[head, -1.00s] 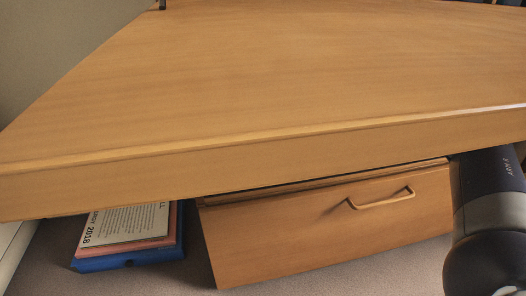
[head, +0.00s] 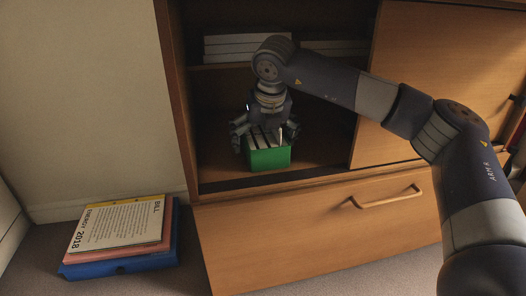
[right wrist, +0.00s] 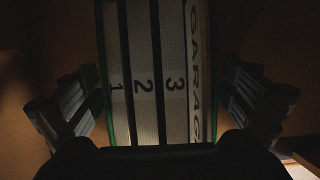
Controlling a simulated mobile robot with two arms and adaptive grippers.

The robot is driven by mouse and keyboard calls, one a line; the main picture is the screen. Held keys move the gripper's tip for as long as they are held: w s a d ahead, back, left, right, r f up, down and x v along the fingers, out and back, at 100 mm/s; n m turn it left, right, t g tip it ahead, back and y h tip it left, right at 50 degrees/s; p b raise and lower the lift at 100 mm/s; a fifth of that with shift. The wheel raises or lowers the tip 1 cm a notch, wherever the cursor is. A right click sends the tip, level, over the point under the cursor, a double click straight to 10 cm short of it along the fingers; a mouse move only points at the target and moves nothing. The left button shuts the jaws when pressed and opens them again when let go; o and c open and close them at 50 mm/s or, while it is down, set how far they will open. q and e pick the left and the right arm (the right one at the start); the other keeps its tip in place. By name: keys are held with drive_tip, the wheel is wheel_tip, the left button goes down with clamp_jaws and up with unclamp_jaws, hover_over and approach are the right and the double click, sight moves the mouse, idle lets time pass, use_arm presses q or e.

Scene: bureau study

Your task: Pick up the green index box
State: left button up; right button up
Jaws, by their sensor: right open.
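The green index box (head: 268,159) stands on the lower shelf of an open cabinet in the head view. My right gripper (head: 266,138) reaches down over it, with fingers at its left and right sides. In the right wrist view the box's white dividers (right wrist: 145,80), marked 1, 2, 3 and "GARAG", fill the middle. The open fingers of the right gripper (right wrist: 160,105) stand on either side of the box, with dark gaps visible. The gripper hides part of the box top. My left gripper is not in view.
A sliding door (head: 440,80) covers the cabinet's right side. Stacked papers (head: 235,47) lie on the upper shelf. A closed drawer (head: 310,235) with a handle is below. A blue folder stack (head: 125,262) with a bill on top lies on the floor at left.

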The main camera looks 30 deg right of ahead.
drive_tip(key=shift+f, duration=0.1)
drive_tip(key=shift+w, duration=0.1)
drive_tip(key=c, duration=1.5)
